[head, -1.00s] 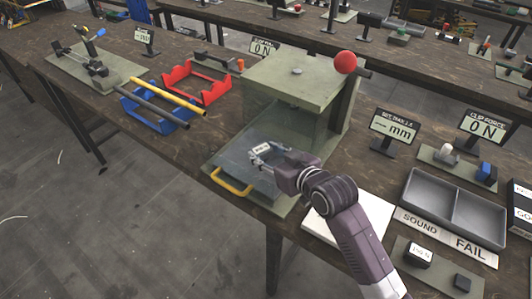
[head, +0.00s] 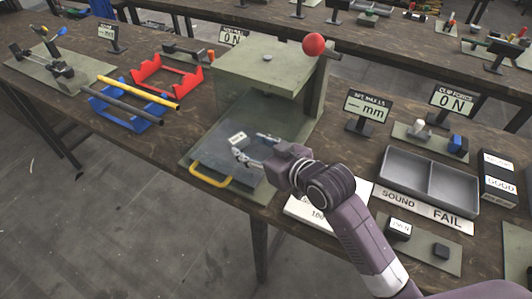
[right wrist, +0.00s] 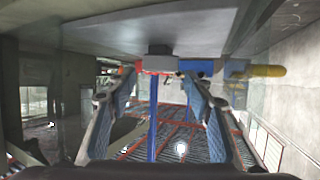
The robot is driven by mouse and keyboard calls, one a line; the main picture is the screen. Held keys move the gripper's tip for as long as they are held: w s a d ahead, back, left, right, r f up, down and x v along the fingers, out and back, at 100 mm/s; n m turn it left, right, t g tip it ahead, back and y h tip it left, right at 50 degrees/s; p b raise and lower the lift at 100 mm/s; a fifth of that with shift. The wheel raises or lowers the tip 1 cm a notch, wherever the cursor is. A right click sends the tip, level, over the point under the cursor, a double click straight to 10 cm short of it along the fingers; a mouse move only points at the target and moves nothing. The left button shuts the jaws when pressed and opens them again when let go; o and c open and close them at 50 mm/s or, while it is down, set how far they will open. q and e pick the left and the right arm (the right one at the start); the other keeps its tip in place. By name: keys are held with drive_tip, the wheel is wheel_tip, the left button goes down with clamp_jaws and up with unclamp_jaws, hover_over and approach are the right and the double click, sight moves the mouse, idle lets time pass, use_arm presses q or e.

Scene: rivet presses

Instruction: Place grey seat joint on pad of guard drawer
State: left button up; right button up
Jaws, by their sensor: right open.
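The grey seat joint (head: 238,140), a small block with a white label on top, rests on the pad of the guard drawer (head: 222,158), behind the yellow drawer handle (head: 211,177). My right gripper (head: 255,148) is open, its fingers spread just to the right of the joint and apart from it. In the right wrist view a grey block, which looks like the joint (right wrist: 159,62), sits against a flat grey surface beyond the open fingertips (right wrist: 148,85). My left gripper is not in view.
The press's upper plate (head: 270,62) and red ball knob (head: 313,44) stand above and behind the drawer. Red (head: 167,83) and blue (head: 125,112) racks stand left. A grey two-part tray (head: 428,183) and display stands are at right.

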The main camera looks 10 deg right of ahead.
drive_tip(key=v, duration=0.7)
drive_tip(key=shift+s+d, duration=0.1)
drive_tip(key=shift+s, duration=0.15)
idle(1.0)
